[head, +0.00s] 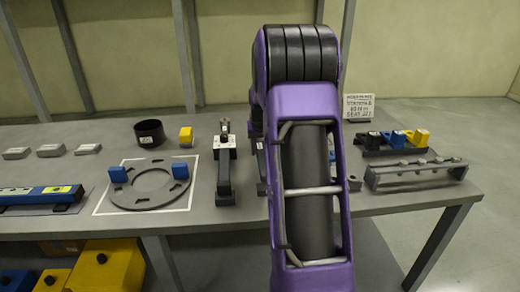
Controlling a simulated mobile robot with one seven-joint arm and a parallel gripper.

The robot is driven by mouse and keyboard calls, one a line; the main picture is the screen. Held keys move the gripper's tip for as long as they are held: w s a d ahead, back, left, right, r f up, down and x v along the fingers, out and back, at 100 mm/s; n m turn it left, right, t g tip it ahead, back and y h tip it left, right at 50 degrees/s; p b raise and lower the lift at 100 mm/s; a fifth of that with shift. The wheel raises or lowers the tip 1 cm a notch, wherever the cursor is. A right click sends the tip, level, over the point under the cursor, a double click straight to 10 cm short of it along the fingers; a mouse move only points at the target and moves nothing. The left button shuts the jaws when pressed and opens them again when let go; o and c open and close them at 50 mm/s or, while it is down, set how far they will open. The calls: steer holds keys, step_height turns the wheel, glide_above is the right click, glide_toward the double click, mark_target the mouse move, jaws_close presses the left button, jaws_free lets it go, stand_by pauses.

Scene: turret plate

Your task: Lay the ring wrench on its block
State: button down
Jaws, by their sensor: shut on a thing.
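I cannot make out the ring wrench in the head view. My purple arm fills the middle and hides the table behind it, and my gripper is hidden behind the arm too. A dark narrow piece with a small pale label (260,160) peeks out at the left edge of my arm; I cannot tell whether it is the wrench's block. Left of it stands a dark fixture (225,180) with a pale plate and an upright metal part. A grey ring plate (120,187) with two blue blocks lies inside a white outline.
Small grey blocks (50,150) and a blue bar (40,194) lie at left. A rack with coloured blocks (393,140), a grey rail (415,175) and a sign (358,107) are at right.

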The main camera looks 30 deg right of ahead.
steer(key=shift+f, duration=0.1)
steer(key=shift+f+b, duration=0.4)
steer(key=shift+f, duration=0.2)
stand_by(0.5)
steer(key=shift+f+b, duration=0.35)
steer(key=shift+f, duration=0.25)
stand_by(0.6)
steer(key=shift+c, duration=2.4)
jaws_free()
